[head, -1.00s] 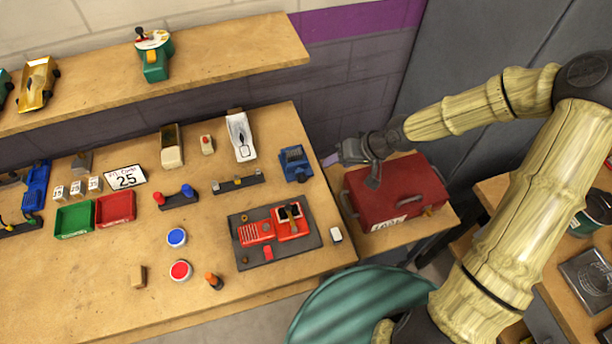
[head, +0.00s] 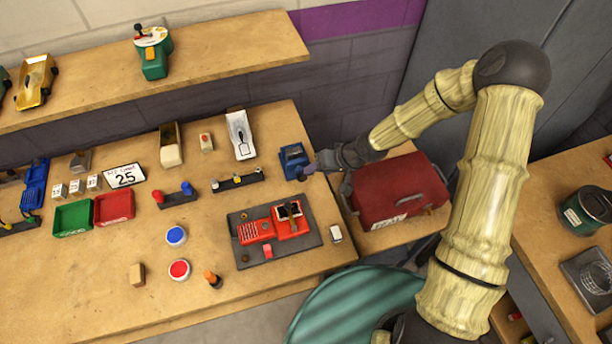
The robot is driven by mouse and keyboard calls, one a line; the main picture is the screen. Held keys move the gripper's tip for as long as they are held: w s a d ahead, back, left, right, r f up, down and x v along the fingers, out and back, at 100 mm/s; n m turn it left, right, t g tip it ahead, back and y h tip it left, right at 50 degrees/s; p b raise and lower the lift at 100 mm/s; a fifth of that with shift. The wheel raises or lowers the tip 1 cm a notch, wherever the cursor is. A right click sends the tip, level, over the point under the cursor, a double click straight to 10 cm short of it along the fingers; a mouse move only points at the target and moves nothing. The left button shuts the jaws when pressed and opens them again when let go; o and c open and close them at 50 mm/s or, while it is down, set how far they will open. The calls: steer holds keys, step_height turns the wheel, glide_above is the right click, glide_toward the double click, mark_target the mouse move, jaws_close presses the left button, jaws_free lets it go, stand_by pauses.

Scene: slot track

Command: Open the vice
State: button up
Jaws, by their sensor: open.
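The vice appears to be the small blue block-like device (head: 293,158) at the right edge of the workbench. A small dark part shows at its lower right corner. My gripper (head: 312,170) is open just right of the vice, with its fingers pointing left toward the vice's lower right side. The fingertips are very small in this view, and I cannot tell whether they touch the vice. Whether the vice's jaws are apart cannot be made out.
A red toolbox (head: 400,188) stands on a side table below my forearm. A red car body (head: 274,227) lies on a dark mat (head: 312,238) in front of the vice.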

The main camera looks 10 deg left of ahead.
mark_target(305, 177)
steer(key=x, duration=0.8)
steer(key=shift+a+p, duration=0.1)
steer(key=shift+p, duration=0.3)
steer(key=c, duration=1)
